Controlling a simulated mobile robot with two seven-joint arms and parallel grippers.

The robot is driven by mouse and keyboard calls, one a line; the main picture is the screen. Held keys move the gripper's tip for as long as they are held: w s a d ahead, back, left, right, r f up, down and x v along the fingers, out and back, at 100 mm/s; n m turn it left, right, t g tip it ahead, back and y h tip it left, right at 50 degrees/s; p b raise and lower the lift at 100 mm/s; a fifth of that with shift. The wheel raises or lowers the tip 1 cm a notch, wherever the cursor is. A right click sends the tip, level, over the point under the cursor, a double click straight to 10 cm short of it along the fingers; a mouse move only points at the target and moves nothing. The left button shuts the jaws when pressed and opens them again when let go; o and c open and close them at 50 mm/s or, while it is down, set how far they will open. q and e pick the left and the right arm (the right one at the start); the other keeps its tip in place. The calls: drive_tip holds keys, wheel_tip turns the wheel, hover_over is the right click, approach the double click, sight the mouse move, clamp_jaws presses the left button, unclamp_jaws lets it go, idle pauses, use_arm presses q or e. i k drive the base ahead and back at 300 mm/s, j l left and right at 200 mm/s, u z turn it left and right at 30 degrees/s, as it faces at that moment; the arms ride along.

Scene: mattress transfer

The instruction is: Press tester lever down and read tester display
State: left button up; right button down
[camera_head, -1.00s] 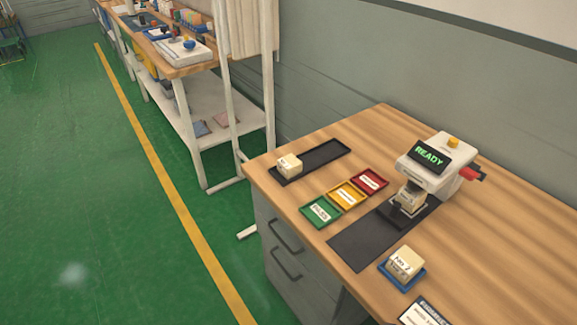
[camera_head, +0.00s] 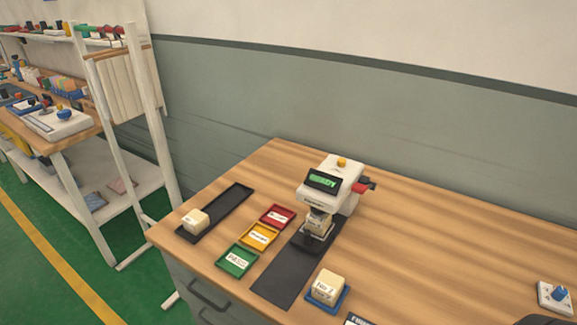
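The tester (camera_head: 338,182) is a white machine on the wooden desk, with a yellow button on top. Its display (camera_head: 322,181) is lit green, but its text is too small to read now. A lever with a red part (camera_head: 361,187) sticks out at the tester's right side. A cream block (camera_head: 318,221) sits in the tester, under its head.
A black tray (camera_head: 232,197) holds a cream block (camera_head: 196,221). Red (camera_head: 291,220), yellow (camera_head: 273,236) and green (camera_head: 252,262) trays stand beside a dark mat (camera_head: 277,282). A labelled block (camera_head: 327,286) sits on a blue tray (camera_head: 343,301). The desk's right side (camera_head: 450,235) is mostly clear.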

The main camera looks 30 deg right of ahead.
sight(359, 189)
drive_tip(key=z, duration=1.5)
drive_tip(key=k+u, duration=0.05)
